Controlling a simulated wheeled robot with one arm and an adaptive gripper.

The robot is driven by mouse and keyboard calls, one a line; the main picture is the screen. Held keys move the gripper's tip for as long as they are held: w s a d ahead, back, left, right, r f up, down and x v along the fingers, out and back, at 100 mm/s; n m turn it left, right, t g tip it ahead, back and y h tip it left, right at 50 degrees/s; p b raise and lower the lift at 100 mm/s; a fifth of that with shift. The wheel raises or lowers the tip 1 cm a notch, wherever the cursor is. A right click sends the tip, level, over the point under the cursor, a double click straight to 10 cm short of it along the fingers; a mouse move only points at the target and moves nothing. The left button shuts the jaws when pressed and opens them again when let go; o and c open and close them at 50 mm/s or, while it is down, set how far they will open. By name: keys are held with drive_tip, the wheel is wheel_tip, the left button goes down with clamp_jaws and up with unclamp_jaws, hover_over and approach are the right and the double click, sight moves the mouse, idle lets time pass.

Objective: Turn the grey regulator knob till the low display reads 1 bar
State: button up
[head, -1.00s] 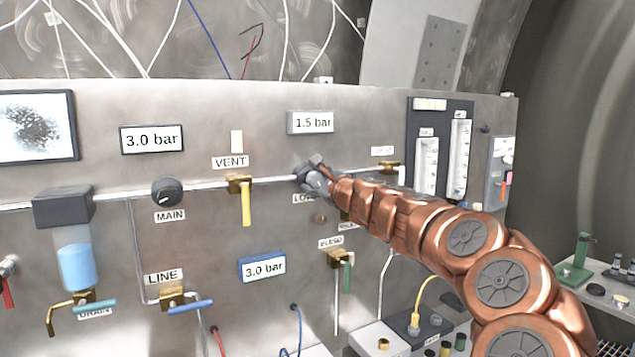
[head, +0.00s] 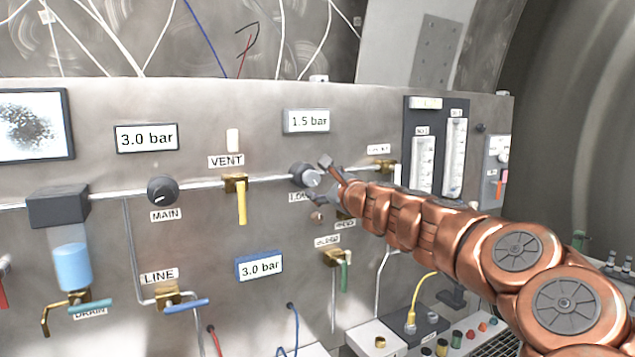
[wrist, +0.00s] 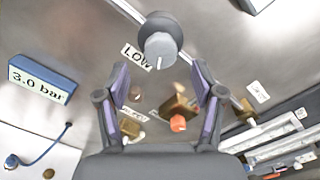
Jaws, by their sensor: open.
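The grey regulator knob (head: 303,175) sits on the pipe above the partly covered LOW label. In the wrist view the knob (wrist: 158,48) has a pale pointer line on its face, and the LOW label (wrist: 136,57) is beside it. The grey-framed display (head: 307,121) above the knob reads 1.5 bar. My gripper (head: 328,180) is open and empty, just right of and in front of the knob. In the wrist view my gripper (wrist: 160,80) has its fingers spread, and the knob lies beyond the fingertips, apart from them.
The black MAIN knob (head: 162,190) and yellow VENT lever (head: 241,203) are to the left. A blue-framed display (head: 259,266) reads 3.0 bar, as does the upper left display (head: 147,138). The green-handled BLEED valve (head: 335,257) is below my arm. Flow tubes (head: 437,150) stand at right.

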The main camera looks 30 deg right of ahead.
drive_tip(key=s, duration=0.6)
drive_tip(key=shift+s+a, duration=0.3)
drive_tip(key=shift+s, duration=0.05)
drive_tip(key=shift+a, duration=0.1)
